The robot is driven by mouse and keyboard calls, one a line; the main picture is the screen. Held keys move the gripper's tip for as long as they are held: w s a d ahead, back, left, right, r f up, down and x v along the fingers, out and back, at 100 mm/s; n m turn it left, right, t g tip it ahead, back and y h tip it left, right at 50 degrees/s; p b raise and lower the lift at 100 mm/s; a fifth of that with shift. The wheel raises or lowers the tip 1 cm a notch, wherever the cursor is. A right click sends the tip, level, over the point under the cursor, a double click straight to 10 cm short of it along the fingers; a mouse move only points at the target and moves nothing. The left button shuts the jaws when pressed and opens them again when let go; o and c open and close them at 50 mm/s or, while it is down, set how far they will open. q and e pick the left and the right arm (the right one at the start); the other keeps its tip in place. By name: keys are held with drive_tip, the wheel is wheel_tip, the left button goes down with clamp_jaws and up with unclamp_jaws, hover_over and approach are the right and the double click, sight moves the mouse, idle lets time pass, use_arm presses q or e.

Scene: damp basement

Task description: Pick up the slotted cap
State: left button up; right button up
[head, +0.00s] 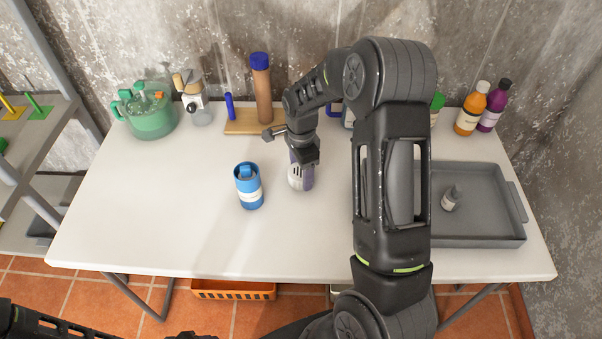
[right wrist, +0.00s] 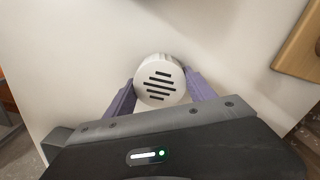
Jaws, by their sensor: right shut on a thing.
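The slotted cap (head: 294,178) is a short white cylinder with dark slots in its top, near the middle of the white table. In the right wrist view the cap (right wrist: 160,82) sits between the two purple fingers. My right gripper (head: 301,173) reaches down from above and is shut on the cap, one finger on each side. I cannot tell whether the cap's underside touches the table. Part of my left arm shows at the bottom left of the head view; only a dark edge of my left gripper (head: 190,336) shows, its fingers hidden.
A blue can (head: 249,187) stands left of the cap. A wooden board (head: 247,128) with a brown cylinder (head: 261,90) is behind it. A green pot (head: 150,122) stands back left. A grey tray (head: 480,239) holds a small bottle (head: 452,198). The table front is clear.

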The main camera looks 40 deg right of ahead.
sight(300, 171)
drive_tip(key=c, duration=0.4)
wheel_tip(300, 171, up, 10)
drive_tip(key=shift+b, duration=0.6)
idle(0.5)
drive_tip(key=w+a+r+n, duration=0.3)
drive_tip(key=w+a+n, duration=0.1)
drive_tip(key=a+n, duration=0.4)
drive_tip(key=w+a+r+n, duration=0.3)
drive_tip(key=a+n, duration=0.6)
drive_tip(key=n, duration=0.3)
drive_tip(key=shift+w+a, duration=0.15)
drive_tip(key=shift+w, duration=0.35)
